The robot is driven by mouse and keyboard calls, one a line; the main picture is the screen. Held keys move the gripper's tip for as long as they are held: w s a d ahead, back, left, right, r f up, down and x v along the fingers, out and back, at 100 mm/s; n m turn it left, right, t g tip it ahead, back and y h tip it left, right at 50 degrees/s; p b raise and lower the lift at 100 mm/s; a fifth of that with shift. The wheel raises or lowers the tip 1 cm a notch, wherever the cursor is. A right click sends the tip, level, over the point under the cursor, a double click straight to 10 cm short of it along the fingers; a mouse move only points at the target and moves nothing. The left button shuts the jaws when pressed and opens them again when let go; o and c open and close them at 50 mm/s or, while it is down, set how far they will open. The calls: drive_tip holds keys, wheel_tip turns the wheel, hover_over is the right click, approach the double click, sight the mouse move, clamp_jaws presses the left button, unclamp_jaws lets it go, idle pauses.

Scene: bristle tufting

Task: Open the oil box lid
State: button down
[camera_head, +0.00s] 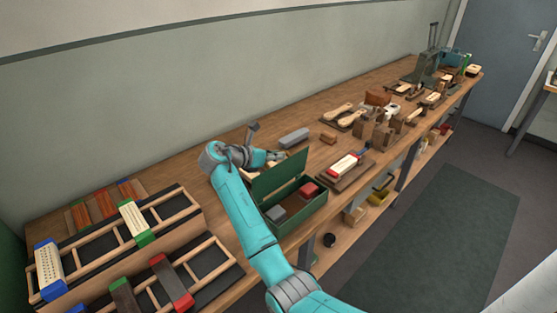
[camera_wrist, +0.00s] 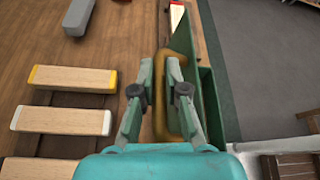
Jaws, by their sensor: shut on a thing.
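The green oil box (camera_head: 303,213) stands at the front edge of the workbench in the head view. Its lid (camera_head: 280,175) is raised, roughly upright, and the inside shows a red block (camera_head: 308,190) and a grey block (camera_head: 276,212). My gripper (camera_head: 275,156) is on the wall side of the lid. In the wrist view my gripper (camera_wrist: 160,68) is shut on the tan lid handle (camera_wrist: 163,122), which shows between and below the fingers. The green lid (camera_wrist: 184,30) runs along the right side of the fingers. The exact contact is partly hidden by the fingers.
Racks with brush blocks (camera_head: 135,222) fill the left of the bench (camera_head: 215,240). A grey block (camera_head: 294,138) lies behind the box. A red-ended brush on a board (camera_head: 345,165) lies to its right. Pale wooden blocks (camera_wrist: 73,78) lie left of the fingers.

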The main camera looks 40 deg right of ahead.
drive_tip(key=shift+w+a+f, duration=0.1)
drive_tip(key=shift+w+f, duration=0.2)
drive_tip(key=shift+w, duration=0.65)
drive_tip(key=c, duration=1.5)
unclamp_jaws()
drive_tip(key=shift+o, duration=0.2)
drive_tip(key=v, duration=1.2)
